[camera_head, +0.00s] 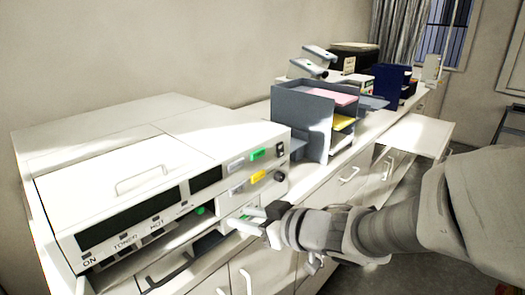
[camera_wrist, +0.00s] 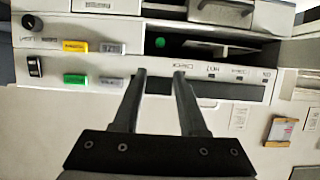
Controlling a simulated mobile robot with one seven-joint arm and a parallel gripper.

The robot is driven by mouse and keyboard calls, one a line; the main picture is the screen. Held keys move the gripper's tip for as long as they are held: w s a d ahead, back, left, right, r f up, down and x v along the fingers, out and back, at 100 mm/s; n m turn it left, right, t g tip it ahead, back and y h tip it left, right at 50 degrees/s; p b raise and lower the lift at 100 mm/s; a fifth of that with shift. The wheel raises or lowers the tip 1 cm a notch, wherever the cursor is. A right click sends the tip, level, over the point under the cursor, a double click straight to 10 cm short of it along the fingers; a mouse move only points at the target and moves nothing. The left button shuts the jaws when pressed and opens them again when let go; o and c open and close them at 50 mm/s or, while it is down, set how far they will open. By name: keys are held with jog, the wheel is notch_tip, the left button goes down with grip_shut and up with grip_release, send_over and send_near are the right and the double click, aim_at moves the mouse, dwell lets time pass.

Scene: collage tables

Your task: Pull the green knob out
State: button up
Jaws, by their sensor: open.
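A round green knob (camera_wrist: 160,42) sits in the dark recess on the front of a white copier-like machine (camera_head: 110,160). In the head view, the green knob (camera_head: 200,211) shows small, below the front panel. My gripper (camera_wrist: 160,74) is open and empty, its two dark fingers apart and pointing at the machine's front. In the wrist view the knob appears just beyond the gap between the fingertips. In the head view my gripper (camera_head: 243,217) is at the machine's right front, to the right of the knob. I cannot see any contact with the knob.
The panel also has a rectangular green button (camera_head: 258,154), a yellow button (camera_head: 258,175) and a black dial (camera_head: 279,177). Grey paper trays (camera_head: 302,118) stand to the right on the counter. Cabinet drawers with handles (camera_head: 349,174) lie below, and one pulled-out drawer (camera_head: 418,133) juts out farther back.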

aim_at(201, 208)
jog(key=b+x, duration=0.2)
jog(key=x, duration=1.4)
jog(key=shift+w+a+f+b, duration=0.2)
jog(key=shift+a+f+b, duration=0.1)
jog(key=shift+b, duration=0.1)
grip_shut()
jog(key=shift+s+d, duration=0.15)
jog(key=shift+d, duration=0.1)
jog(key=shift+s+d, duration=0.85)
jog(key=shift+d, duration=0.1)
jog(key=shift+s+d, duration=0.1)
jog(key=shift+o, duration=1.5)
grip_release()
